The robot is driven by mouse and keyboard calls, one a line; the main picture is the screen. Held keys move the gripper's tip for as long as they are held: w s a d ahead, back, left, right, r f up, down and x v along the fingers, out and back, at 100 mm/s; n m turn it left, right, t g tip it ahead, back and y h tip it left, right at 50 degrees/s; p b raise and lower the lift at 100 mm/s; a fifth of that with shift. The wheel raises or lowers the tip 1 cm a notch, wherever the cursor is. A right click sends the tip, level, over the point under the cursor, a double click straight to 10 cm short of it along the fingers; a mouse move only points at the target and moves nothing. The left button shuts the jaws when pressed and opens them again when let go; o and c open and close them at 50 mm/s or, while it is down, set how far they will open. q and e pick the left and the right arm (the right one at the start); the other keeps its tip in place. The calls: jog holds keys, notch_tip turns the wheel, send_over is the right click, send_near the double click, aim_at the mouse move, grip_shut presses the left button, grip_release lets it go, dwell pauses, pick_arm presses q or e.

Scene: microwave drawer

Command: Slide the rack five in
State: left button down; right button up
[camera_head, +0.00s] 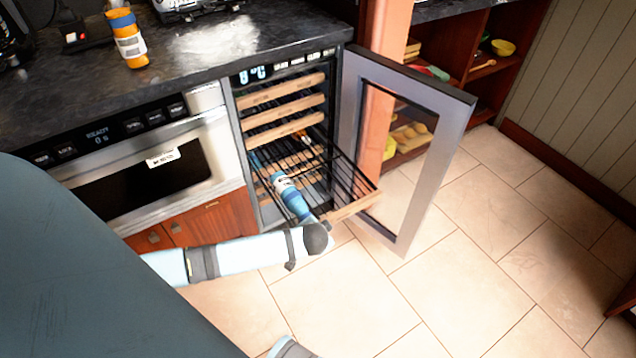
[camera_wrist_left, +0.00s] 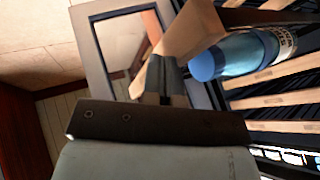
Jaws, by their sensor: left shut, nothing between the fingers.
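One rack (camera_head: 355,205) with a wooden front sticks out of the open wine cooler, below several racks that sit in. Its wooden front (camera_wrist_left: 190,35) is close up in the left wrist view. A blue bottle (camera_head: 287,192) with a white label lies on dark wires at the rack's left side; it also shows in the left wrist view (camera_wrist_left: 245,57). My left gripper (camera_wrist_left: 164,62) is shut and empty, its fingertips at the wooden front; I cannot tell whether they touch. In the head view my wrist mostly hides these fingers.
The cooler's glass door (camera_head: 400,150) stands open to the right of the rack. A microwave drawer (camera_head: 150,170) is left of the cooler, under a dark counter (camera_head: 200,50). Open shelves (camera_head: 480,75) stand behind the door. The tiled floor (camera_head: 480,240) in front is clear.

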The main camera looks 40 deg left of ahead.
aim_at(300, 208)
pick_arm(q)
jog(key=w+a+p, duration=0.1)
jog(key=a, duration=0.2)
jog(key=w+a+p, duration=0.1)
jog(key=a, duration=0.2)
jog(key=w+a, duration=0.1)
jog(key=a, duration=0.1)
jog(key=shift+w+a+r+p, duration=0.2)
jog(key=shift+w+a+p, duration=0.1)
jog(key=shift+a+p, duration=0.1)
jog(key=w+a, duration=0.2)
jog(key=a, duration=0.4)
jog(key=w+a, duration=0.3)
jog(key=a, duration=0.3)
jog(key=w+a, duration=0.2)
jog(key=a, duration=0.4)
jog(key=shift+w+a+f+b, duration=0.1)
jog(key=shift+w+f+b, duration=0.15)
jog(key=shift+w+b, duration=0.05)
jog(key=shift+w+a, duration=0.25)
jog(key=shift+a, duration=0.4)
jog(key=shift+w+a, duration=0.1)
jog(key=shift+a, duration=0.15)
pick_arm(e)
jog(key=shift+d+r, duration=0.1)
jog(key=shift+r, duration=0.15)
jog(key=shift+f, duration=0.1)
pick_arm(q)
jog(key=shift+d, duration=0.1)
